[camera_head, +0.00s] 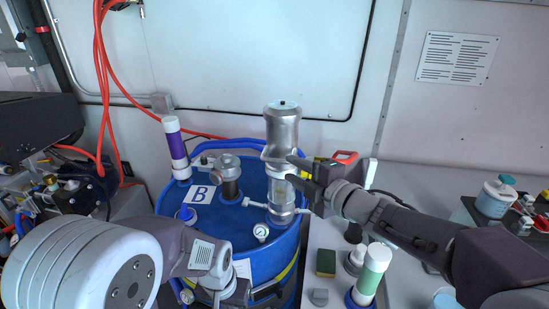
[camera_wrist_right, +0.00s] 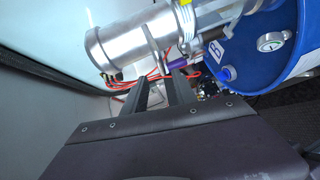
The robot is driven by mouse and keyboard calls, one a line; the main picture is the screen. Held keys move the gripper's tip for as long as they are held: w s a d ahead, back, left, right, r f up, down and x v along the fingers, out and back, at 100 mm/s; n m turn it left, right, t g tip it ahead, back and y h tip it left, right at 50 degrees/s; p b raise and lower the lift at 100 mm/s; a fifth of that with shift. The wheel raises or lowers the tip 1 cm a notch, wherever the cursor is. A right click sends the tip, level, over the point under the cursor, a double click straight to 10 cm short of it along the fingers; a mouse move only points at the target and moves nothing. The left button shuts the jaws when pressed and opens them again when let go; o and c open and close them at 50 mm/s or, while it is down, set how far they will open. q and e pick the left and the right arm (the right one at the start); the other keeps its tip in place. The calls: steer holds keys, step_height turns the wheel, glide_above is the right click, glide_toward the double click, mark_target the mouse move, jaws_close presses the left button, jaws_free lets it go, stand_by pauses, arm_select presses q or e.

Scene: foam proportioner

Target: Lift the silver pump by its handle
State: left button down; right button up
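The silver pump (camera_head: 282,132) stands upright on the blue drum (camera_head: 235,215), its lower silver body (camera_head: 281,205) close to the drum's right rim. My right gripper (camera_head: 296,171) comes in from the right at the pump's middle. Its two dark fingers are apart, one above the other, and overlap the pump's right side. In the right wrist view, the silver pump (camera_wrist_right: 135,40) lies tilted across the top, just beyond the spread fingers (camera_wrist_right: 160,92). I cannot tell whether they touch it. My left arm is at the lower left; its fingers cannot be made out clearly.
A purple-and-white cylinder (camera_head: 177,148), a dark fitting (camera_head: 229,178) and a gauge (camera_head: 261,232) are around the pump. A green-and-white bottle (camera_head: 371,270) and a sponge (camera_head: 326,263) are on the right bench. Red hoses (camera_head: 101,60) hang at left.

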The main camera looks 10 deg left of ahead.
mark_target(278, 162)
steer(key=p+x, duration=0.1)
steer(key=x, duration=0.7)
steer(key=shift+a+f, duration=0.1)
steer(key=shift+f, duration=0.05)
steer(key=shift+d, duration=0.25)
steer(key=shift+a, duration=0.15)
jaws_close()
stand_by(0.6)
